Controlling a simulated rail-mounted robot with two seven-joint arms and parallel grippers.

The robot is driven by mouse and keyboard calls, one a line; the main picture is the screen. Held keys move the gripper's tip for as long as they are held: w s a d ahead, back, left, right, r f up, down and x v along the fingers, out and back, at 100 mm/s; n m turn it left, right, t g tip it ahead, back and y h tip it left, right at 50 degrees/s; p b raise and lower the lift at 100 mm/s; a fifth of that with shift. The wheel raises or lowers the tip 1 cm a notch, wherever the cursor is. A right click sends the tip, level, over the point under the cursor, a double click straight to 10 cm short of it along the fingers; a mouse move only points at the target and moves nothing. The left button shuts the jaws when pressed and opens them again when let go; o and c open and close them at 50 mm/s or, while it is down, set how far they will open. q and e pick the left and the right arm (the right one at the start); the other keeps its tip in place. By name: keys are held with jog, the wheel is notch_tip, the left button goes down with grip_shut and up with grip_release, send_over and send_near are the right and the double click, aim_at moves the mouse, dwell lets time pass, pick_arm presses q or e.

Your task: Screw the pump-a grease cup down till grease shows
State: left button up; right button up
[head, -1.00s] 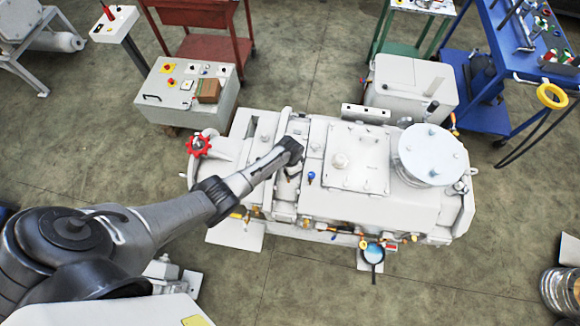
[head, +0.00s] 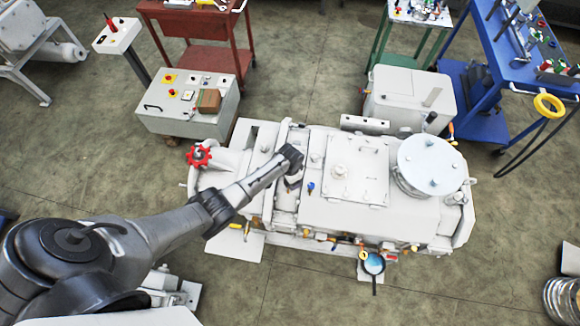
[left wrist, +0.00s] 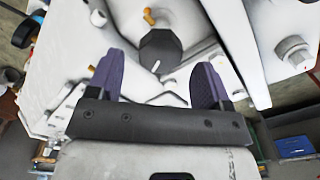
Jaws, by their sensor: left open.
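In the left wrist view, a dark, many-sided cap with a white mark, apparently the grease cup (left wrist: 160,50), stands on the white pump housing. An orange fitting (left wrist: 149,16) is just beyond it. My left gripper (left wrist: 157,74) is open, its two purple fingers spread to either side of and short of the cap; I see no contact. In the head view, my left gripper (head: 292,180) hangs over the left-middle of the white pump (head: 320,210), and my wrist hides the cup there. No grease is visible. My right gripper is not in view.
On the pump are a red handwheel (head: 199,156), a round flanged port (head: 430,165) and a blue-topped fitting (head: 310,186). A control box (head: 188,110) stands behind left, and a blue cart (head: 490,85) at right. A large bolt (left wrist: 294,50) sits right of the fingers.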

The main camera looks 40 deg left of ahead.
pick_arm(q)
notch_tip(320, 180, up, 12)
jog(key=p, duration=0.1)
dwell(0.4)
dwell(0.3)
